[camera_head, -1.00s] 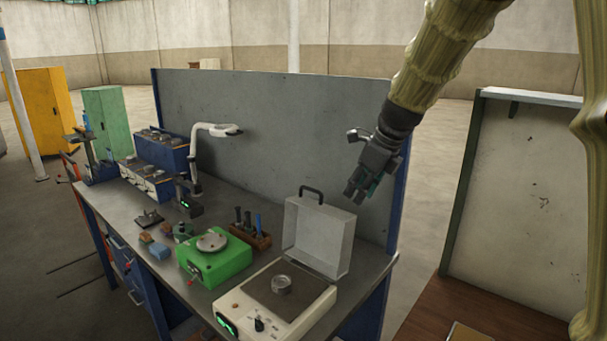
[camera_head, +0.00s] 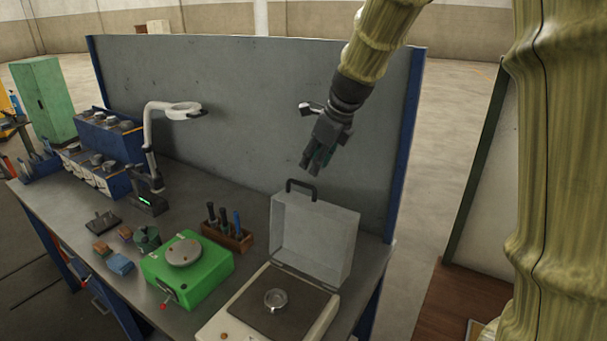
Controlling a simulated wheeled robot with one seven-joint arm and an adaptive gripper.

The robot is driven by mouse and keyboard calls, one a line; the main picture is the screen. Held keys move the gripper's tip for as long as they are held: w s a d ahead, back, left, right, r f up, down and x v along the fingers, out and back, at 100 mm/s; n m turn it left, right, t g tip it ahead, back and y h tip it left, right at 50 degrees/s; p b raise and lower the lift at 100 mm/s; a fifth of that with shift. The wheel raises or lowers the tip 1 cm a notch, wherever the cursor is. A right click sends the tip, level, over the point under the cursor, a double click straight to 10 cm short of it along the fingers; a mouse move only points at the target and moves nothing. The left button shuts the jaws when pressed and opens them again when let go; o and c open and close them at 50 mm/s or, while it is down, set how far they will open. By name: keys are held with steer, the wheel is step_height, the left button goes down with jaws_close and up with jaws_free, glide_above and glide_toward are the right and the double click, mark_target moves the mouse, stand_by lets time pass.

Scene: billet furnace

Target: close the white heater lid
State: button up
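The white heater (camera_head: 243,302) stands at the front right of the workbench. Its pale, see-through-looking lid (camera_head: 312,238) is raised upright at the back of the heater, with a dark handle (camera_head: 301,187) on its top edge. A small round metal dish (camera_head: 275,299) sits on the dark heater plate. My gripper (camera_head: 312,165) hangs above the lid, just above and right of the handle in the picture, and looks apart from it. Its fingers point down and look close together; I cannot tell whether they are shut. Nothing shows held in it.
A green device (camera_head: 187,270) and a wooden tool rack (camera_head: 229,236) stand left of the heater. A white curved-arm lamp (camera_head: 151,128) stands further left. A grey panel (camera_head: 240,110) closes the bench's back. The space over the heater plate is clear.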

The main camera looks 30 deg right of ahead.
mark_target(301, 183)
steer(key=w+f, duration=0.2)
steer(key=w+f+p, duration=0.1)
steer(key=f, duration=0.1)
steer(key=w+a+f, duration=0.1)
steer(key=w+f, duration=0.1)
steer(key=f, duration=0.1)
steer(key=shift+w, duration=0.35)
steer(key=shift+s+f+p, duration=0.15)
steer(key=shift+s+p, duration=0.05)
steer(key=shift+p, duration=0.1)
steer(key=shift+s, duration=0.35)
steer(key=shift+s+r, duration=0.3)
steer(key=shift+s, duration=0.3)
steer(key=shift+w+a+f, duration=0.1)
steer(key=shift+w+f, duration=0.4)
steer(key=shift+w, duration=0.25)
steer(key=shift+w+f, duration=0.1)
steer(key=shift+w, duration=0.1)
steer(key=c, duration=0.3)
steer(key=shift+s, duration=0.15)
steer(key=c, duration=0.3)
steer(key=shift+s+r, duration=0.25)
steer(key=shift+r, duration=0.1)
jaws_close()
steer(key=shift+w, duration=0.1)
